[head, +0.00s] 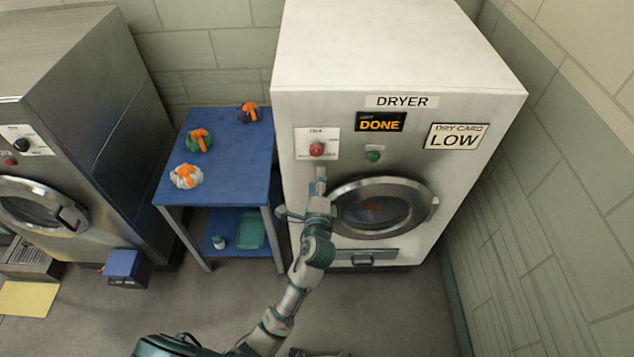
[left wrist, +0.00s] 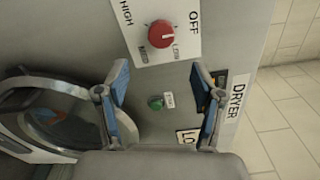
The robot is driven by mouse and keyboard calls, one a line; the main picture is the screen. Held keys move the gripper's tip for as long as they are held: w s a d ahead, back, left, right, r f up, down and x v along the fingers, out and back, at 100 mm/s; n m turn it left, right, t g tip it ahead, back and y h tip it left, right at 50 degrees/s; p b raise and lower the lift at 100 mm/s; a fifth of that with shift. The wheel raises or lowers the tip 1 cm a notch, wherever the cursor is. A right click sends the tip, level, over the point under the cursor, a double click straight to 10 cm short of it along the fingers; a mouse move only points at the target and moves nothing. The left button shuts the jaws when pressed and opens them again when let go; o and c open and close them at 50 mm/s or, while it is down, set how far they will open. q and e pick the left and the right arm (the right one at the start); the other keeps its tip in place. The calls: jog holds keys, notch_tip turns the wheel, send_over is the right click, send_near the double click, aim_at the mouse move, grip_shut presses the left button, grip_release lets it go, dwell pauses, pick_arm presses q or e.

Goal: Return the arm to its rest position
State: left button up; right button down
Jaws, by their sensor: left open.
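My left arm reaches up from the bottom of the head view. Its gripper (head: 318,190) is in front of the white dryer (head: 400,55), below the red knob (head: 317,149) and left of the round door (head: 386,208). In the left wrist view the two blue-padded fingers (left wrist: 165,100) stand wide apart with nothing between them. The red knob (left wrist: 162,34) shows beyond the fingertips, with a label reading OFF, HIGH, MED and LOW around it. A green button (left wrist: 156,102) shows between the fingers, behind them on the panel. My right gripper is not seen.
A blue table (head: 232,150) with several small bundles with orange parts stands left of the dryer. A steel washer (head: 80,110) is at the far left. The display (head: 380,122) reads DONE, and a card (head: 455,136) reads LOW. Open floor lies in front.

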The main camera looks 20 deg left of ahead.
pick_arm(q)
jog(key=shift+s, duration=0.25)
dwell(0.3)
jog(key=s+d+f+n+g+h, duration=0.1)
jog(key=s+f+g+h, duration=0.15)
jog(key=f, duration=1.55)
jog(key=s+d+f+n+g+h, duration=0.1)
jog(key=s+f+n+g+h, duration=0.2)
jog(key=f, duration=1.5)
jog(key=s+a+f+n+g, duration=0.3)
jog(key=s+f+g, duration=0.1)
jog(key=s+f, duration=0.8)
jog(key=s+a+f+n+g, duration=0.2)
jog(key=s+f+n+g, duration=0.15)
jog(key=s+f, duration=0.95)
jog(key=s+a+f+n+g, duration=0.1)
jog(key=s+a+f+n, duration=0.1)
jog(key=s, duration=0.8)
jog(key=s+a+f+n+g, duration=0.2)
jog(key=s+a+f, duration=0.1)
jog(key=s, duration=0.7)
jog(key=shift+s+a+f+n, duration=0.3)
jog(key=shift+f+n, duration=0.05)
jog(key=shift+f, duration=0.25)
